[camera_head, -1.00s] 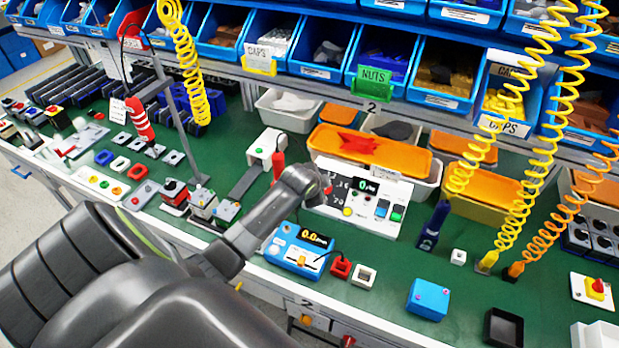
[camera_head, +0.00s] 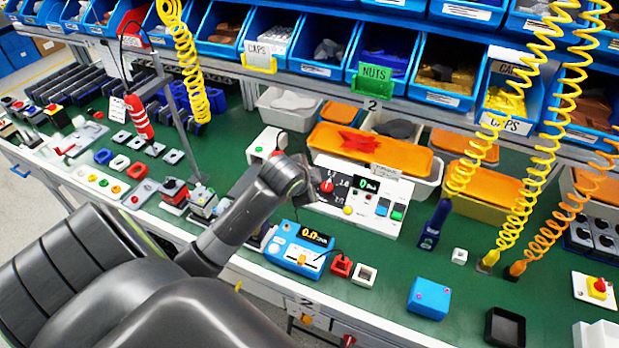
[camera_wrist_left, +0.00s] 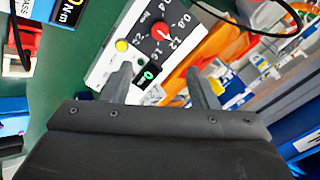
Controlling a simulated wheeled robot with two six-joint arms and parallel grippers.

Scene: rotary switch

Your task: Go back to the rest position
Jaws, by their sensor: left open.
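A white control panel (camera_head: 366,203) stands on the green bench with a red rotary knob (camera_head: 327,186) on its left side. In the left wrist view the knob (camera_wrist_left: 159,31) sits on a black dial with white numbers, ahead of the fingers. My left gripper (camera_wrist_left: 161,85) is open there, with its two dark fingers apart and nothing between them. A small display with a green digit (camera_wrist_left: 149,76) shows between the fingers. In the head view my left arm's wrist is just left of the panel, and its fingers are not clearly visible. My right gripper is not in view.
A blue meter (camera_head: 299,250) with a small display sits below the wrist at the bench's front. A blue box (camera_head: 429,298) and a black tray (camera_head: 505,327) stand to the right. Yellow coiled cords (camera_head: 545,130) hang at the right. Blue bins line the shelf behind.

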